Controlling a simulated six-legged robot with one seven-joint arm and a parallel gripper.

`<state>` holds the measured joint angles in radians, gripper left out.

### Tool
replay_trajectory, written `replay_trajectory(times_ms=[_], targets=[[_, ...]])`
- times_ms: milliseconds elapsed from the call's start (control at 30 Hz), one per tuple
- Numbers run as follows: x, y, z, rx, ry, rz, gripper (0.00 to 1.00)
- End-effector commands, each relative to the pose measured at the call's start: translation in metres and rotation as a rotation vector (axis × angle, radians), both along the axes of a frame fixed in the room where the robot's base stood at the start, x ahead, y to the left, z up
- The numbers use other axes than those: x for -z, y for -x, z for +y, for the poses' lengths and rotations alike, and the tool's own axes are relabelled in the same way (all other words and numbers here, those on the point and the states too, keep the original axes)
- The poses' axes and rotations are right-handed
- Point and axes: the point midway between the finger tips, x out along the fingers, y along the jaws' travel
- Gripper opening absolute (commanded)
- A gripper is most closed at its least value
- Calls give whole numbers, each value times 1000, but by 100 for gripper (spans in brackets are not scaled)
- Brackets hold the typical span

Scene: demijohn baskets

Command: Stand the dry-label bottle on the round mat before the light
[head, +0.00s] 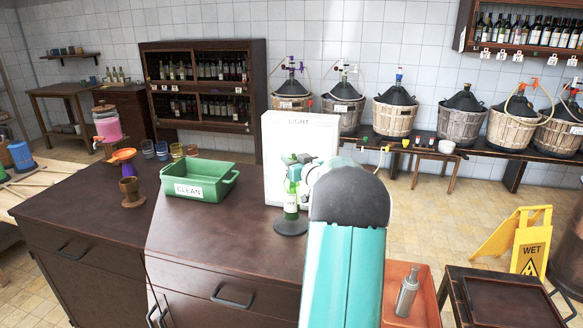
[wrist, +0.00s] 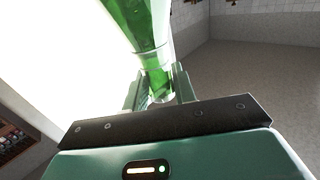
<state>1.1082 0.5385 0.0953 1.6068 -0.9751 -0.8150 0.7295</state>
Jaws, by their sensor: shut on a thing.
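A green bottle (head: 291,203) with a pale label is upright in front of the white light box (head: 272,150) marked LIGHT. Its base is over the dark round mat (head: 290,227) on the counter; I cannot tell whether it touches. The label's words are too small to read. My gripper (head: 297,163) is at the bottle's upper part, partly hidden by my arm. In the wrist view my gripper (wrist: 160,88) is shut on the green bottle (wrist: 146,30), with a finger on each side. The lit panel glows white beside it.
A green bin marked CLEAN (head: 199,180) stands on the counter left of the light box. A brown cup (head: 131,192) and an orange funnel (head: 123,155) are farther left. An orange tray (head: 425,311) holding a grey bottle (head: 407,293) is at the lower right.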

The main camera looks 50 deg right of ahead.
Motion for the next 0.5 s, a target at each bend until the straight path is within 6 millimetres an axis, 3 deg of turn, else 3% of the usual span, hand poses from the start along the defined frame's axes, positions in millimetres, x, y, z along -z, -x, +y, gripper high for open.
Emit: replay_trajectory(times_ms=[133, 500], targets=[[22, 0, 1, 0, -4, 1, 0], [27, 0, 1, -1, -2, -1, 0]])
